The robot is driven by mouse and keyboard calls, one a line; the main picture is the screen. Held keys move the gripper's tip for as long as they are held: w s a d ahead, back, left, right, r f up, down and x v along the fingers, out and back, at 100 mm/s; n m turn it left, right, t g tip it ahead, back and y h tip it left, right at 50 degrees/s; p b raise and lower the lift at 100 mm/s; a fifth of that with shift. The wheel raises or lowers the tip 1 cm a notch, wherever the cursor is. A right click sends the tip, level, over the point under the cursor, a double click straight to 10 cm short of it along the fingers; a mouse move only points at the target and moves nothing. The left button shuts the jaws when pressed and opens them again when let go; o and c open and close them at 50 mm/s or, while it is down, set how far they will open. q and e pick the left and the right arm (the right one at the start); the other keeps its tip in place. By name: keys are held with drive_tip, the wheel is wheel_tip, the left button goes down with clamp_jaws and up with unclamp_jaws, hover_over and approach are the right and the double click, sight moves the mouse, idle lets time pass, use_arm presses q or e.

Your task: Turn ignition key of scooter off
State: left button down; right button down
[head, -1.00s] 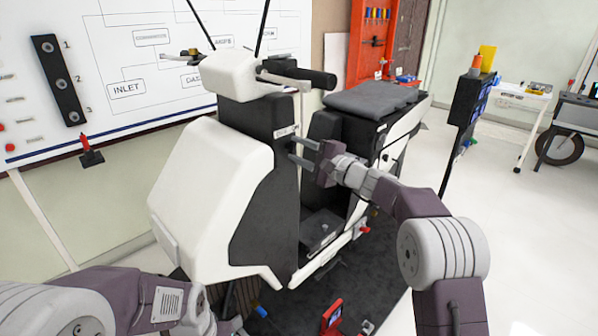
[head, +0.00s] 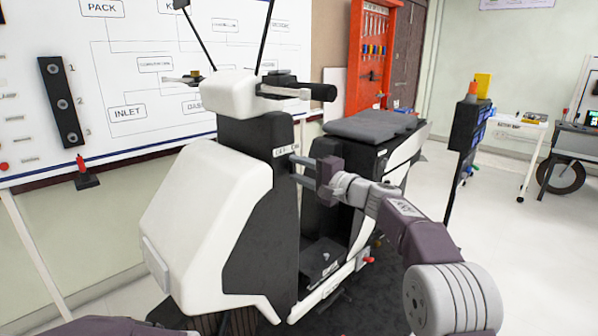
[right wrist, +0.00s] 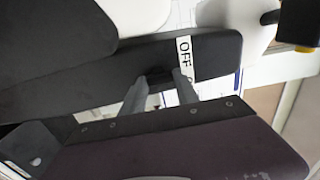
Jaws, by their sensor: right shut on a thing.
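The white and black scooter (head: 205,215) stands in front of me. A small white label (head: 286,151) is on its dark column below the handlebar. In the right wrist view the label (right wrist: 185,55) reads OFF; the rest is covered by a finger. My right gripper (head: 292,168) is at the column just below the label, its two grey fingers reaching the dark surface. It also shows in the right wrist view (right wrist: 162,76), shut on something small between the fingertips. The ignition key itself is hidden there, so its angle cannot be told. My left gripper is out of view.
The handlebar (head: 300,92) is above my right gripper and the dark seat (head: 372,126) is behind it. A whiteboard (head: 120,60) stands behind the scooter. A dark post (head: 462,130) with an orange top stands to the right. The floor at right (head: 510,240) is clear.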

drive_tip(key=shift+f, duration=0.1)
drive_tip(key=c, duration=0.9)
unclamp_jaws()
drive_tip(key=shift+s+d, duration=0.2)
drive_tip(key=shift+d, duration=0.05)
drive_tip(key=b+v, duration=0.1)
drive_tip(key=v, duration=0.7)
drive_tip(key=shift+s+d+b, duration=0.1)
drive_tip(key=shift+s+b, duration=0.1)
drive_tip(key=shift+b, duration=0.2)
